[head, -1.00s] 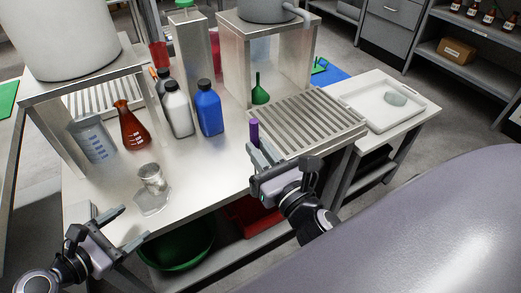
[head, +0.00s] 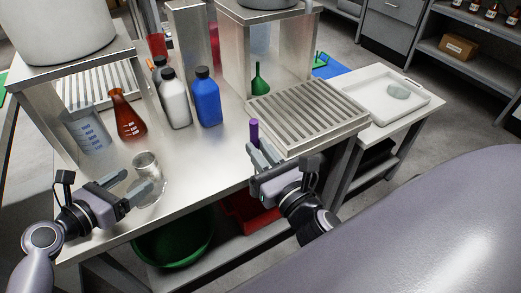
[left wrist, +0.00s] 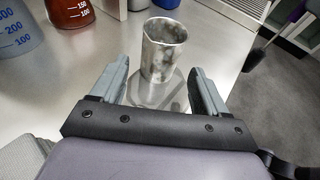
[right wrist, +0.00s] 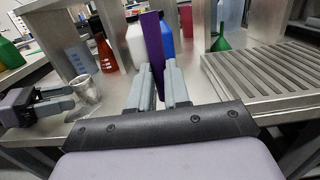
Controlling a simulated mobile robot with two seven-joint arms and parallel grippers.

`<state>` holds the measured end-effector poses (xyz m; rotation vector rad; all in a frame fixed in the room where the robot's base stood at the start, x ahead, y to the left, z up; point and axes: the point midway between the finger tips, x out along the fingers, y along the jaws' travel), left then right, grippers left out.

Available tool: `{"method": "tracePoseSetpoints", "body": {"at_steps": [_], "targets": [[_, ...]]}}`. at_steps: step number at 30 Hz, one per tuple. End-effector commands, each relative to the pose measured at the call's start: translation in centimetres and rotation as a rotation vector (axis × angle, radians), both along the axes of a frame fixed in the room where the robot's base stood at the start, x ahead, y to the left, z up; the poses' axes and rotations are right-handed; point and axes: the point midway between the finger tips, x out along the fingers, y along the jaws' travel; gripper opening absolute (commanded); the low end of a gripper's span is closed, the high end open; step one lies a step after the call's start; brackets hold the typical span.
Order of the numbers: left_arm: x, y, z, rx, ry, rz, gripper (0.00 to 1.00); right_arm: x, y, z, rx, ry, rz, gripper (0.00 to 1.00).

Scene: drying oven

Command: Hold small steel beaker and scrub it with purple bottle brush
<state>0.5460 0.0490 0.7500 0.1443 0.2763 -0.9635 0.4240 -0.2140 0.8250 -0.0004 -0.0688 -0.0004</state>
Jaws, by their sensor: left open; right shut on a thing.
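The small steel beaker (head: 146,164) stands upright on the steel table near its front left. In the left wrist view the beaker (left wrist: 163,50) is just ahead of the fingertips, roughly centred between them. My left gripper (head: 134,182) is open and empty, close to the beaker. The purple bottle brush (head: 254,132) is upright in my right gripper (head: 264,155), which is shut on it in front of the slatted rack. The purple handle (right wrist: 153,50) rises between the fingers in the right wrist view. The brush also shows at the upper right of the left wrist view (left wrist: 262,52).
A clear beaker (head: 88,130), a red-brown flask (head: 127,116), a white bottle (head: 174,100) and a blue bottle (head: 208,100) stand behind the steel beaker. The slatted rack (head: 308,115) is at right. A green tub (head: 173,245) sits below the table. The front middle of the tabletop is clear.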

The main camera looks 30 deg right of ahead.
Motion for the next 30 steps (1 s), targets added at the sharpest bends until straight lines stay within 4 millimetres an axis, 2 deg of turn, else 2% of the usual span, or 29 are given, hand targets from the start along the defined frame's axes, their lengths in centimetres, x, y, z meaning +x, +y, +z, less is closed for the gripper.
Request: {"method": "tracePoseSetpoints", "body": {"at_steps": [1, 2, 9, 23, 24, 26, 27, 30], "targets": [[0.5, -0.7, -0.7, -0.001, -0.002, -0.002, 0.75, 0.0, 0.0, -1.2, 0.000, 0.000, 0.000, 0.00], [0.7, -1.1, -0.8, -0.001, -0.002, -0.002, 0.75, 0.0, 0.0, -1.4, 0.000, 0.000, 0.000, 0.00], [2.2, -3.2, -1.2, -0.002, 0.000, 0.000, 0.75, 0.0, 0.0, -1.4, 0.000, -0.001, 0.000, 0.00], [2.7, -4.0, -1.5, 0.001, -0.002, 0.000, 0.75, 0.0, 0.0, -1.6, 0.000, -0.001, 0.000, 0.00], [2.7, -4.0, -1.5, 0.001, -0.002, 0.000, 0.71, 0.0, 0.0, -1.6, 0.000, -0.001, 0.000, 0.00], [2.7, -4.0, -1.5, 0.001, -0.002, 0.000, 0.52, 0.0, 0.0, -1.6, 0.000, -0.001, 0.000, 0.00], [2.7, -4.0, -1.5, 0.001, -0.001, 0.000, 0.39, 0.0, 0.0, -1.6, 0.000, -0.001, 0.000, 0.00], [2.7, -4.0, -1.5, 0.001, -0.001, 0.000, 0.39, 0.0, 0.0, -1.6, 0.000, -0.001, 0.000, 0.00]]}}
